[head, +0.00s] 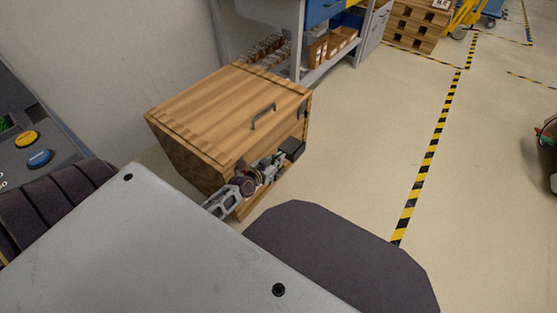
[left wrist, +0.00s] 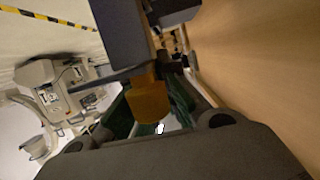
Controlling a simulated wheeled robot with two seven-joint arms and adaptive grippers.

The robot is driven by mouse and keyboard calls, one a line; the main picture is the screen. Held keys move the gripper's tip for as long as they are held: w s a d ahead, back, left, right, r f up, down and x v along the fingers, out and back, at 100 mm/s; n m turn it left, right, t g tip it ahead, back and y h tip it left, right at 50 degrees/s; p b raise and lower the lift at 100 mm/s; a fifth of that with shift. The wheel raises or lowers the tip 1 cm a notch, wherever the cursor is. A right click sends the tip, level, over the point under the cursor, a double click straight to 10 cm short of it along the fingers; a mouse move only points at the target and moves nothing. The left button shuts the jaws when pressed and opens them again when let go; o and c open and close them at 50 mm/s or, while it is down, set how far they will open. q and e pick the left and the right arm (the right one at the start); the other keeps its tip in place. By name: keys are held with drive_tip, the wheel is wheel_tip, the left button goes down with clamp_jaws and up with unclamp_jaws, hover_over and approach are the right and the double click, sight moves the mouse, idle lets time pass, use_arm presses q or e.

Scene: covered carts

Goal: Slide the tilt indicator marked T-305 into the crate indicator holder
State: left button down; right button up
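A small dark fitting (head: 303,110) is at the crate's upper right corner. No T-305 mark is readable, and I cannot make out the holder. My right gripper is out of view.
A shelf unit (head: 330,65) with cardboard bins stands behind the crate. Wooden pallets (head: 415,25) are farther back. A control panel (head: 30,145) is at the left. The floor right of the crate is clear up to the yellow-black line (head: 432,155).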

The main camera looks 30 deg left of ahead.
use_arm(q)
drive_tip(key=shift+f+b, duration=0.35)
drive_tip(key=shift+f, duration=0.15)
drive_tip(key=c, duration=1.6)
unclamp_jaws()
drive_tip(key=shift+o, duration=0.2)
drive_tip(key=shift+s+f, duration=0.1)
drive_tip(key=shift+s, duration=0.15)
drive_tip(key=shift+v, duration=1.15)
drive_tip(key=shift+s+d+f, duration=0.1)
drive_tip(key=shift+s, duration=0.15)
drive_tip(key=v, duration=0.5)
drive_tip(key=shift+w+r, duration=0.1)
drive_tip(key=shift+r, duration=0.3)
